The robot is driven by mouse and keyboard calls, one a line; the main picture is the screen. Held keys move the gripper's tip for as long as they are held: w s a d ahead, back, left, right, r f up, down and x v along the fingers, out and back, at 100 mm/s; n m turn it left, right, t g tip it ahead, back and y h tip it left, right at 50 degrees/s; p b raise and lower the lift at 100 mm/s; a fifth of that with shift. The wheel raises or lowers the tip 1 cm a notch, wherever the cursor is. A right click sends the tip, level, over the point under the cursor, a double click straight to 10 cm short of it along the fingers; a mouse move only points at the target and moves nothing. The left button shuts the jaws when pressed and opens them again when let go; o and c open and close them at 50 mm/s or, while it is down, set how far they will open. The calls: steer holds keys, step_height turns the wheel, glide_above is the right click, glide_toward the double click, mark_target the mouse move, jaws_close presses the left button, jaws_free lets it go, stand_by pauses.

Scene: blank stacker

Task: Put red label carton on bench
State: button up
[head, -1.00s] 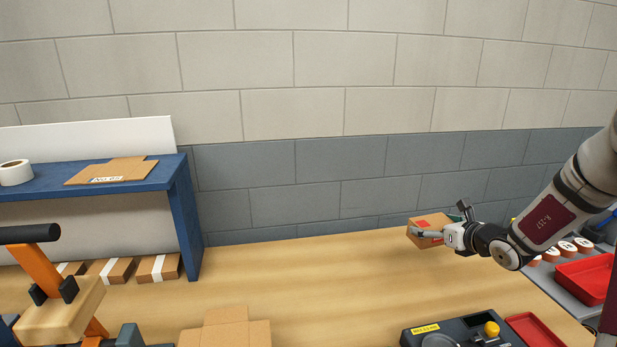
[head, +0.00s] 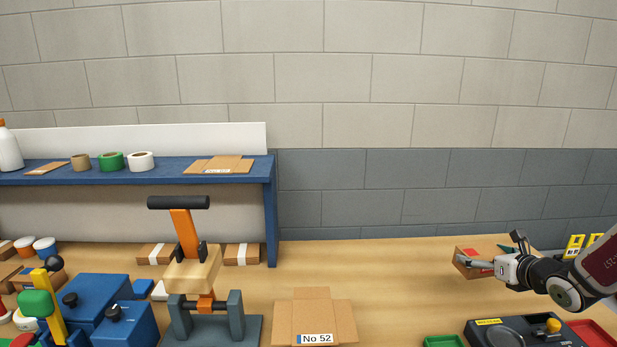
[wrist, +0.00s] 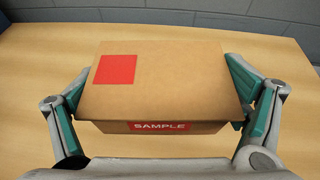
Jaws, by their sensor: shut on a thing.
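The red label carton (wrist: 165,80) is a brown box with a red square on top and a red "SAMPLE" label on its near side. My gripper (wrist: 157,98) is shut on it, with green finger pads against its left and right sides. In the head view the carton (head: 466,263) is at the right, partly hidden by my gripper (head: 478,262). The wooden bench (head: 400,265) lies under it. I cannot tell whether the carton touches the bench top.
A flat carton blank marked "No 52" (head: 314,318) lies on the bench front. An orange-handled press (head: 194,265) and blue machine (head: 110,305) stand left. A dark scale (head: 520,333) is in front of my arm. A blue shelf (head: 270,215) holds tape rolls. The bench middle is clear.

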steer(key=s+a+f+y, duration=0.1)
steer(key=a, duration=0.3)
steer(key=s+a+f+n+y, duration=0.1)
steer(key=a, duration=0.3)
steer(key=s+a+f+n, duration=0.1)
steer(key=a+f, duration=0.1)
steer(key=a, duration=0.3)
steer(key=shift+g+y, duration=0.4)
steer(key=n+y, duration=0.2)
glide_above(388, 331)
step_height(388, 331, down, 3)
steer(key=shift+s+a+g, duration=0.1)
steer(key=shift+s+g, duration=0.05)
steer(key=shift+g, duration=0.25)
